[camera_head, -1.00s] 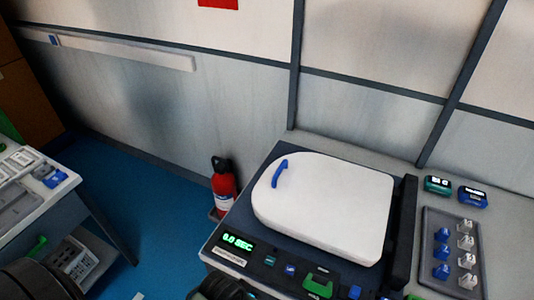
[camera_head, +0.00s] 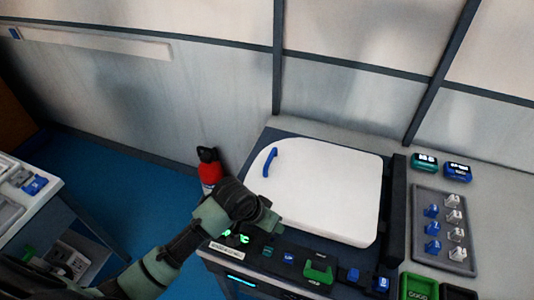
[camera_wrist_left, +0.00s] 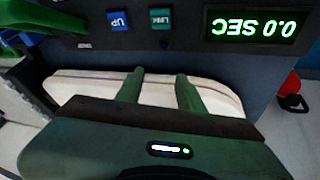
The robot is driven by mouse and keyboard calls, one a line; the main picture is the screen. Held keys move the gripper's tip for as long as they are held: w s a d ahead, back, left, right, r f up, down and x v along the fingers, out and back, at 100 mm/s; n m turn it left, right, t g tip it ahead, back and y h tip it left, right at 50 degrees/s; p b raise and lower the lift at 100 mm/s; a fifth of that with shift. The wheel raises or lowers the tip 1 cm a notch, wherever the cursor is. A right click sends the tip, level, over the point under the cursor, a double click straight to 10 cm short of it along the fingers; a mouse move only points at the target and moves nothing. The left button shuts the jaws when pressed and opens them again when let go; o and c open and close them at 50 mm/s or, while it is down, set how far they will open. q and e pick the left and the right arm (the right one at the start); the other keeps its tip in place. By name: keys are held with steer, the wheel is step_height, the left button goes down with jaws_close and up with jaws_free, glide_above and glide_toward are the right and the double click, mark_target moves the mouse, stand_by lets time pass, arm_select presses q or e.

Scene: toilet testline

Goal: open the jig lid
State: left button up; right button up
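The jig lid (camera_head: 330,190) is a white rounded panel lying flat and closed on the dark jig base (camera_head: 288,137). Its blue handle (camera_head: 270,162) stands near the left edge. My left gripper (camera_head: 266,213) is at the lid's front left edge, in front of the handle and apart from it. In the left wrist view my left gripper (camera_wrist_left: 158,84) shows two green fingers spread apart with nothing held between them. Part of the white lid (camera_wrist_left: 82,86) lies behind the fingers there. The handle is not visible in that view. My right gripper is not in view.
The front panel carries a timer display (camera_wrist_left: 253,26) reading 0.0 SEC, an UP button (camera_wrist_left: 118,20) and a green switch (camera_head: 318,271). A red fire extinguisher (camera_head: 209,172) stands left of the bench.

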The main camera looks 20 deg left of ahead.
arm_select(q)
steer(key=shift+n, duration=0.6)
steer(key=w+a+r, duration=0.1)
steer(key=w, duration=0.3)
steer(key=w+a+r, duration=0.1)
steer(key=w, duration=0.2)
steer(key=w+a+r, duration=0.2)
steer(key=w, duration=0.2)
steer(key=shift+w, duration=0.3)
steer(key=n, duration=0.2)
glide_toward(270, 157)
steer(key=shift+t+y, duration=0.3)
steer(key=shift+y, duration=0.1)
steer(key=x, duration=0.4)
steer(key=p+x, duration=0.1)
steer(key=x, duration=0.3)
steer(key=shift+s+d+f, duration=0.15)
steer(key=shift+s+d, duration=0.05)
steer(key=shift+d, duration=0.1)
jaws_close()
